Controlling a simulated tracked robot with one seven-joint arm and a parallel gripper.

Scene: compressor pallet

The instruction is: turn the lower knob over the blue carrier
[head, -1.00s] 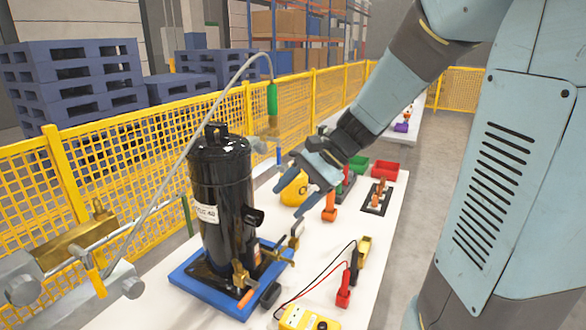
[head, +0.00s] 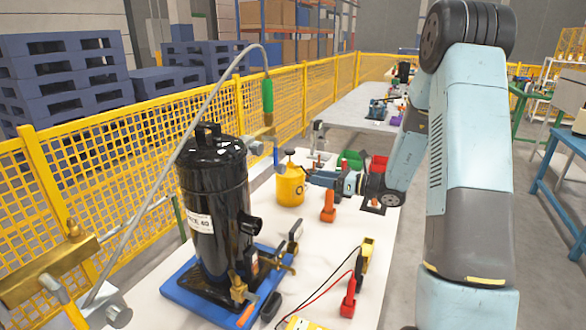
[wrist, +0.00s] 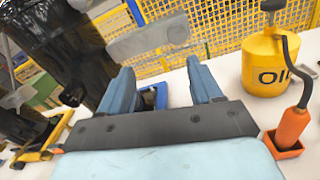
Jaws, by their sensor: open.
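The black compressor (head: 215,200) stands upright on the blue carrier (head: 190,293). Brass valve fittings sit low over the carrier: one with a round, dark-faced knob (head: 295,236) at its right, another brass fitting (head: 238,288) with an orange handle (head: 246,314) at its front. Which is the lower knob I cannot tell for sure. My gripper (head: 311,176) is beyond these fittings, beside the yellow oil can, apart from the knob. In the wrist view my gripper (wrist: 163,85) is open and empty, its two blue fingers apart. A grey flat shape (wrist: 150,40) shows ahead of them, unclear.
The yellow oil can (head: 290,187) stands close to my gripper. An orange-handled tool (head: 328,207), a green bin (head: 351,160), a red bin (head: 379,163) and a meter with red and black leads (head: 303,323) lie on the white table. A yellow fence (head: 110,165) runs behind.

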